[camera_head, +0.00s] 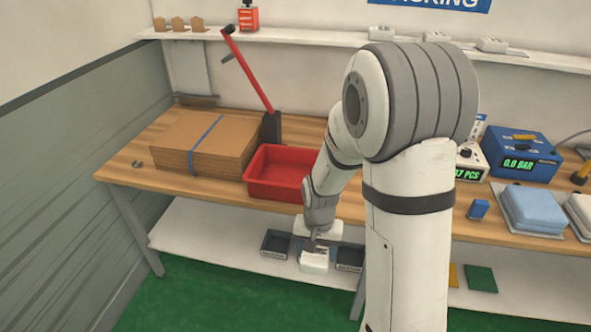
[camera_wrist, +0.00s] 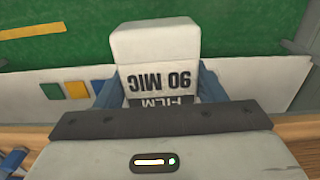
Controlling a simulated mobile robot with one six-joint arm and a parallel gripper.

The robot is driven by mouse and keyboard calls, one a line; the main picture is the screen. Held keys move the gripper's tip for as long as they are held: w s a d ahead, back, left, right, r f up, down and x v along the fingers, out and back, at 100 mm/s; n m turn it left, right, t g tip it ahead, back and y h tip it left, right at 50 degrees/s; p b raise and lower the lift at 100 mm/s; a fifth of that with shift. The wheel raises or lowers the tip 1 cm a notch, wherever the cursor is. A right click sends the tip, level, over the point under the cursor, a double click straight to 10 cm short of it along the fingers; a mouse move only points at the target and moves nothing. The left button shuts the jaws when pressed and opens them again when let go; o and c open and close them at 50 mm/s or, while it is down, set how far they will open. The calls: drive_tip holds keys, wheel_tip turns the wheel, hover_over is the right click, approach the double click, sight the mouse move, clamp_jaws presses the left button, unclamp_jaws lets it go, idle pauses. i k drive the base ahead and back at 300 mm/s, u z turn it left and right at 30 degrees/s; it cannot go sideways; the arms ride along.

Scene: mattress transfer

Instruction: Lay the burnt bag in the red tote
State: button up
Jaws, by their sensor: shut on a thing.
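The red tote (camera_head: 272,190) stands upright on the wooden bench, left of my arm, and the part of its inside that shows looks empty. My gripper (camera_head: 313,243) is in front of the bench's front edge, lower than the tote and to its right. It is shut on a white block (camera_head: 314,263). In the wrist view my gripper (camera_wrist: 160,88) has blue fingers on both sides of this white block (camera_wrist: 155,45), which bears upside-down print reading "90 MIC" and "FILM". No burnt bag can be made out in either view.
A cardboard stack (camera_head: 180,150) and a red-handled lever tool (camera_head: 250,72) stand near the tote. A blue pad (camera_head: 530,208) and a blue gauge box (camera_head: 520,152) are on the bench at right.

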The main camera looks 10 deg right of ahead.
sight(294, 182)
drive_tip(key=i, duration=1.25)
drive_tip(key=u, duration=0.05)
